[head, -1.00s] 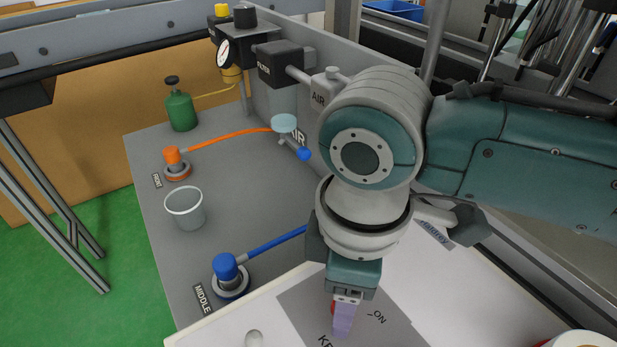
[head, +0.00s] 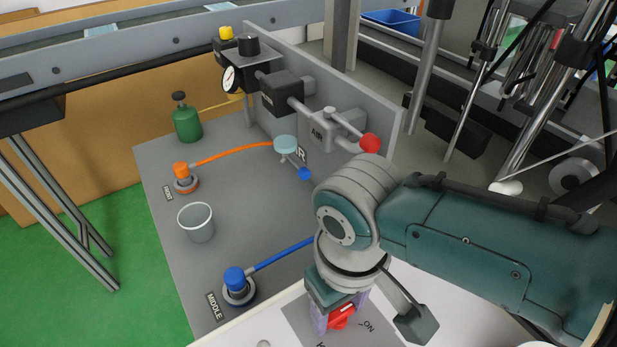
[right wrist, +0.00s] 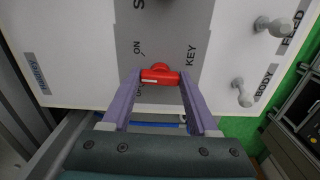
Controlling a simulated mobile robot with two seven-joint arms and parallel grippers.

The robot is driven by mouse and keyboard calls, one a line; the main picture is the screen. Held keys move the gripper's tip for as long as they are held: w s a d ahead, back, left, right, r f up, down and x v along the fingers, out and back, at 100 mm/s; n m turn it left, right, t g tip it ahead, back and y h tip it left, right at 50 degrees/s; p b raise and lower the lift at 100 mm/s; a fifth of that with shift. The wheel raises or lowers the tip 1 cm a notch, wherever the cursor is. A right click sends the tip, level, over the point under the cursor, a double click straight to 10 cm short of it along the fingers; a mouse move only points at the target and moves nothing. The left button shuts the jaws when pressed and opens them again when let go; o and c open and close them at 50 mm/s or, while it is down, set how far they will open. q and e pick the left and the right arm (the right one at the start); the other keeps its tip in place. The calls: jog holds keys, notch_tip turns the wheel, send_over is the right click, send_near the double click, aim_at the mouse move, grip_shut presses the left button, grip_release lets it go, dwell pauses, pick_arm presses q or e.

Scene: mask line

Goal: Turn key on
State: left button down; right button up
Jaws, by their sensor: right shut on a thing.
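The red key (head: 341,316) sits on a grey plate (head: 300,315) on the white panel, by the printed word ON. My right gripper (right wrist: 160,75) comes down over it, and its two purple fingers are shut on the key from both sides. In the right wrist view the red key (right wrist: 160,78) lies crosswise between the fingertips. The words ON and KEY are printed on either side of it, and a label below ON is partly hidden by a finger. My left gripper is not in view.
Two knobs (right wrist: 278,27) (right wrist: 242,92) stand on the white panel, by the words FEED and BODY. Left of the panel are a blue fitting (head: 235,280), a clear cup (head: 197,222), an orange fitting (head: 183,175) and a red-ended AIR valve (head: 370,143).

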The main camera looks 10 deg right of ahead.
aim_at(339, 312)
jog(key=m+p, duration=0.1)
jog(key=m, duration=0.3)
jog(key=shift+a+r+m+p, duration=0.1)
jog(key=shift+m+p, duration=0.6)
jog(key=shift+m, duration=1.5)
jog(key=o, duration=1.4)
notch_tip(339, 312, up, 10)
jog(key=p, duration=0.6)
